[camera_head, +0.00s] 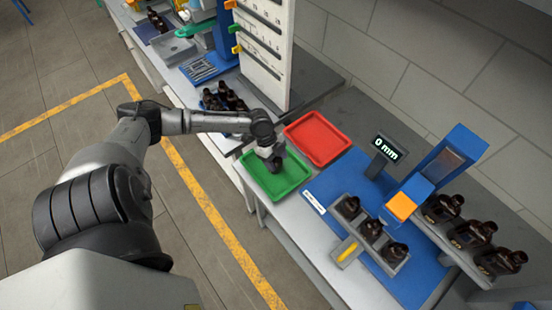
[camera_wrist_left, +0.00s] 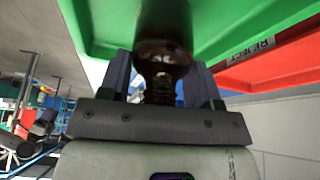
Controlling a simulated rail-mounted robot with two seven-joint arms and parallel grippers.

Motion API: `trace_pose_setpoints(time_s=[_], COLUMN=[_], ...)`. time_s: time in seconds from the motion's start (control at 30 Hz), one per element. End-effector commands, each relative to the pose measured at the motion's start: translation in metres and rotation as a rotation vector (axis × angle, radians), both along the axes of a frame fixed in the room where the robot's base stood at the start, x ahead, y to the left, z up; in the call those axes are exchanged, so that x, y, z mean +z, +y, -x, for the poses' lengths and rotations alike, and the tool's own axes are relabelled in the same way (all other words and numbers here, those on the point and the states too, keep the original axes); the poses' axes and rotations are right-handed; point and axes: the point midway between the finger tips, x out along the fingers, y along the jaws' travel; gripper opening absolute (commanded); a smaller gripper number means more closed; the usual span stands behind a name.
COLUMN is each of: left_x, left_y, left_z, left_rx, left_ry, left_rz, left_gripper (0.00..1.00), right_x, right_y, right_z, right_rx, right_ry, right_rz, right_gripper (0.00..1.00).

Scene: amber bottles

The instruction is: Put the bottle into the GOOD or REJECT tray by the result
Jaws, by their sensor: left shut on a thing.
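My left gripper (camera_head: 272,162) is over the green tray (camera_head: 262,189), reaching down. In the left wrist view the gripper (camera_wrist_left: 160,80) is shut on a dark amber bottle (camera_wrist_left: 163,25), with the bottle's neck between the fingers. The green tray (camera_wrist_left: 230,15) shows beside the bottle there; I cannot tell whether the bottle touches its floor. The red tray (camera_head: 318,138) lies behind the green one and looks empty. It also shows in the left wrist view (camera_wrist_left: 275,72), near a REJECT label (camera_wrist_left: 250,50). My right gripper is not in view.
A grey rack (camera_head: 345,228) with several amber bottles stands on a blue mat (camera_head: 412,280), right of the trays. More bottles (camera_head: 472,234) stand at the far right beside a blue device (camera_head: 450,160). Several dark bottles (camera_head: 224,98) and a tall white panel (camera_head: 265,45) are behind the trays.

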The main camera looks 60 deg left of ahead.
Motion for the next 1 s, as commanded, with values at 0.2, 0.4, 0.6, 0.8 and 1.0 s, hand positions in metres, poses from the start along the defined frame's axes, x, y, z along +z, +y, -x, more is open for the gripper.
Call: trace_pose_setpoints(time_s=[0.2, 0.4, 0.6, 0.8, 1.0], left_x=[-0.003, -0.002, -0.002, 0.003, 0.028], left_y=[0.0, 0.0, 0.0, 0.001, 0.012], left_z=[0.0, 0.0, 0.0, 0.0, 0.005], left_rx=[0.0, 0.0, 0.0, 0.0, -0.001], left_ry=[0.0, 0.0, 0.0, 0.001, 0.001], left_rz=[0.0, 0.0, 0.0, -0.002, -0.005], left_gripper=[0.32, 0.76, 0.83, 0.83, 0.83], right_x=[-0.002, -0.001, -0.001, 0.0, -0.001], right_y=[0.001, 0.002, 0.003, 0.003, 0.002], right_z=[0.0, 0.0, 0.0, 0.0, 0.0], right_rx=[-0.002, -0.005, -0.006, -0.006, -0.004], right_ry=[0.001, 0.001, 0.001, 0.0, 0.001], right_rz=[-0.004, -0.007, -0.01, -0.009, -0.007], right_gripper=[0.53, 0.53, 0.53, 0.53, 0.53])
